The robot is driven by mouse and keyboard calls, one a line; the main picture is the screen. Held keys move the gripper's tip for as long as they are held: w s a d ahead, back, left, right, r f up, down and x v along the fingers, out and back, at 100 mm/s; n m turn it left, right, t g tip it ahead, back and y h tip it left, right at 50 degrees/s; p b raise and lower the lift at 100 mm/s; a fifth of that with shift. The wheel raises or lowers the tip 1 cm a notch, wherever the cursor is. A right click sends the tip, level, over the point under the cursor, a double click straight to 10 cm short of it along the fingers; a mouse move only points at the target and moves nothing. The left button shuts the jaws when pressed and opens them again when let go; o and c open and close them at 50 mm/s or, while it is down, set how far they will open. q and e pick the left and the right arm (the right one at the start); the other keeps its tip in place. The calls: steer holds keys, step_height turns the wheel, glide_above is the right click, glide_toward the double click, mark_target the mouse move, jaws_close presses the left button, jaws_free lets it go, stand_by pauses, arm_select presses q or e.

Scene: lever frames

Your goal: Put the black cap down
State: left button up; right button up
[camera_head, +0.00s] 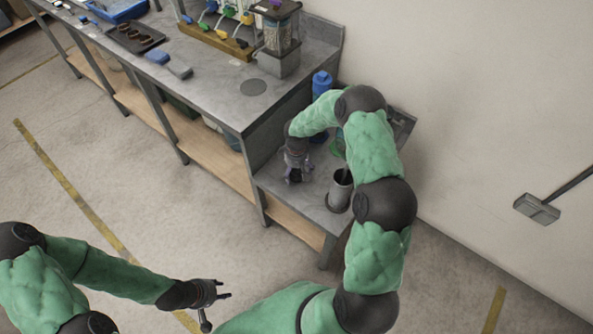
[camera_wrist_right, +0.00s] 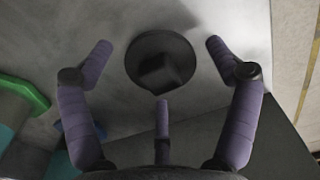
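The black cap (camera_wrist_right: 160,62) is a dark round disc with a squarish raised part, seen against the grey surface in the right wrist view. It appears to lie on the lower grey counter (camera_head: 316,201). My right gripper (camera_head: 294,178) is low over this counter. Its purple fingers also show in the right wrist view (camera_wrist_right: 160,75), spread around the cap with visible gaps and apparently not touching it. In the head view the cap is mostly hidden by the gripper. My left gripper (camera_head: 218,304) is open and empty above the floor.
A dark grey cylindrical container (camera_head: 340,192) stands right of my right gripper. A blue bottle (camera_head: 321,83) and a green object (camera_head: 337,146) are behind it. The higher counter (camera_head: 215,85) to the left holds a blender (camera_head: 281,40) and a blue-handled brush (camera_head: 168,64).

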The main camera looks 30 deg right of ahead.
mark_target(297, 170)
steer(key=shift+r, duration=0.3)
step_height(297, 170, up, 12)
steer(key=f+p, duration=0.1)
steer(key=p, duration=0.3)
steer(key=s+a+f, duration=0.1)
steer(key=a+f, duration=0.1)
steer(key=a, duration=0.1)
steer(key=s+a+f+y, duration=0.1)
steer(key=s+a+f, duration=0.1)
steer(key=a, duration=0.1)
steer(key=s+a+f+m+y, duration=0.1)
steer(key=s+a+f, duration=0.1)
steer(key=a, duration=0.1)
steer(key=shift+a, duration=0.35)
steer(key=s+a+f+m+y, duration=0.1)
steer(key=s+a+f+m, duration=0.1)
steer(key=s+a, duration=0.4)
steer(key=s+a+f+m+y, duration=0.1)
steer(key=s+a+f+m, duration=0.2)
steer(key=s+a, duration=0.4)
steer(key=s, duration=0.6)
steer(key=shift+s+f+m, duration=0.35)
steer(key=shift+m, duration=0.05)
steer(key=shift+a, duration=0.1)
